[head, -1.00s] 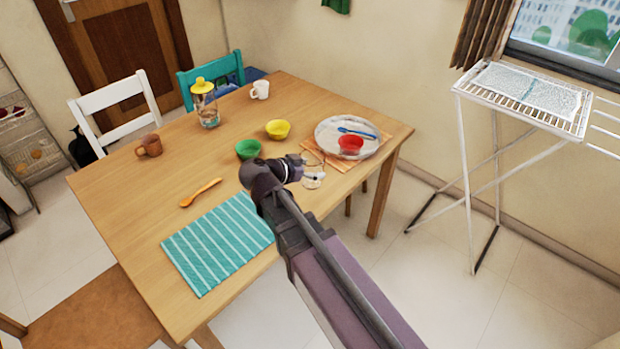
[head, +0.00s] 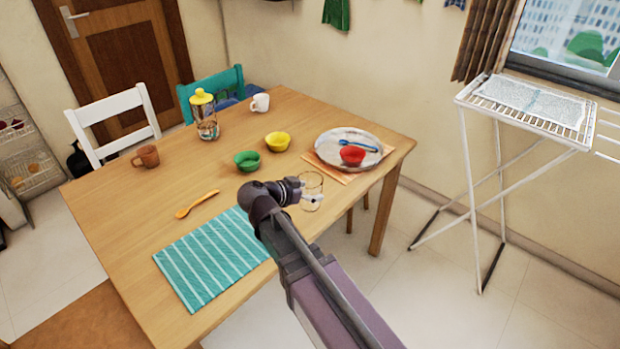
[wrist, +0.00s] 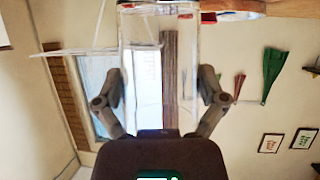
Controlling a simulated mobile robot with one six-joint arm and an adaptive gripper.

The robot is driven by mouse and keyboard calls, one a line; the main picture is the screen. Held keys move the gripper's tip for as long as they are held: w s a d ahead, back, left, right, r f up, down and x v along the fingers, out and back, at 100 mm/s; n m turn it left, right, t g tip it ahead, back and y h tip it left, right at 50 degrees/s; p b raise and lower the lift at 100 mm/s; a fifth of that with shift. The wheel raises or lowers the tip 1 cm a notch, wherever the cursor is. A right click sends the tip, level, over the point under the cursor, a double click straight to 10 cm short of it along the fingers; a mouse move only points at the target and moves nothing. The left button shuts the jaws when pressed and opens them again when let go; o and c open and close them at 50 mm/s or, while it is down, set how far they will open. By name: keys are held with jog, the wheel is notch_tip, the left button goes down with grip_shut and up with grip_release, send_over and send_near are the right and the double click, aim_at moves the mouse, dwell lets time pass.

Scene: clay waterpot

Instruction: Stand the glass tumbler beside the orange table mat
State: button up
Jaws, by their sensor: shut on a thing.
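The clear glass tumbler (head: 312,181) is held in my gripper (head: 308,197) near the table's right front edge. It looks upright in the head view. In the wrist view the tumbler (wrist: 150,45) stands between the two fingers (wrist: 160,88), which press on its sides. The orange table mat (head: 338,175) lies beyond and to the right of the tumbler, mostly covered by a round grey tray (head: 330,156). I cannot tell whether the tumbler's base touches the table.
A red bowl (head: 352,156) and a blue spoon (head: 358,145) are on the tray. Green (head: 246,161) and yellow (head: 278,141) bowls stand left of it. A teal striped mat (head: 210,258) lies at the front left. Bare wood (head: 200,165) lies mid-table.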

jog(key=w, duration=0.5)
jog(key=w+a+f+b, duration=0.1)
jog(key=w, duration=0.9)
jog(key=shift+w+a+f, duration=0.2)
jog(key=shift+w+f, duration=0.05)
jog(key=shift+w, duration=0.1)
jog(key=shift+f+b, duration=1.8)
jog(key=shift+b, duration=0.2)
jog(key=shift+s+f, duration=0.1)
jog(key=o, duration=1)
jog(key=shift+c, duration=0.2)
